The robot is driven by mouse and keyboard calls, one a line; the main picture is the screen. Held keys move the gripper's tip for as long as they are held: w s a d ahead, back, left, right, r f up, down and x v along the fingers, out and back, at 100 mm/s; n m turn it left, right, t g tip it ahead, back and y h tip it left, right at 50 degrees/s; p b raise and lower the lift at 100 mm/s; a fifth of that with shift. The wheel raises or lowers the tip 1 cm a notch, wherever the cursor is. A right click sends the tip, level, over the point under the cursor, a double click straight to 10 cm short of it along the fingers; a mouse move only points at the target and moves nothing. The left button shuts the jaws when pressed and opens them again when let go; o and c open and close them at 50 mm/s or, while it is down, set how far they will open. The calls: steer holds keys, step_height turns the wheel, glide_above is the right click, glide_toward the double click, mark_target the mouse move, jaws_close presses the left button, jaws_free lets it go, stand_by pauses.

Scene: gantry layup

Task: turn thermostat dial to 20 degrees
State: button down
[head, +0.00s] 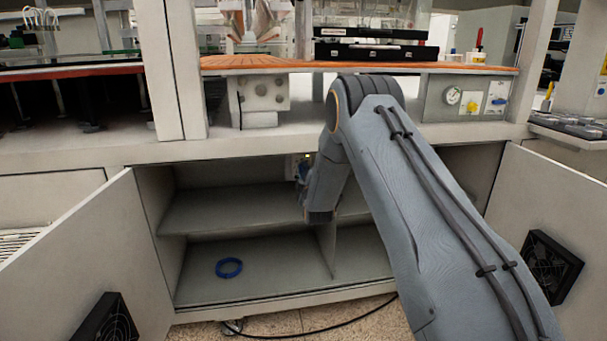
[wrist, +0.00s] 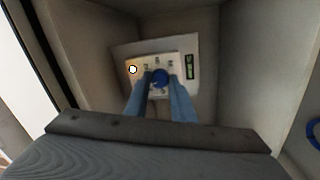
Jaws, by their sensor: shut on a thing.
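The thermostat (wrist: 190,52) is a pale panel on the back wall inside the cabinet, in the upper middle of the wrist view. A dark display with green marks (wrist: 190,68) sits to the right of the dial, and a white round spot on an orange patch (wrist: 132,69) to the left. My gripper (wrist: 160,82) is shut on the dial, with one blue finger on each side. In the head view my arm hides most of the thermostat.
The cabinet's lower shelf (head: 280,275) holds a blue ring (head: 229,267). A vertical divider (head: 328,250) stands near my wrist. Open doors flank the cabinet on the left (head: 90,260) and right (head: 530,195). The worktop edge (head: 90,154) runs above the opening.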

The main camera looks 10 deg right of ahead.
steer(key=n, duration=0.5)
steer(key=shift+n+b, duration=0.3)
stand_by(0.4)
steer(key=c, duration=1.5)
jaws_free()
steer(key=shift+s, duration=0.15)
steer(key=s, duration=0.7)
steer(key=shift+s+f, duration=0.25)
steer(key=shift+s, duration=0.05)
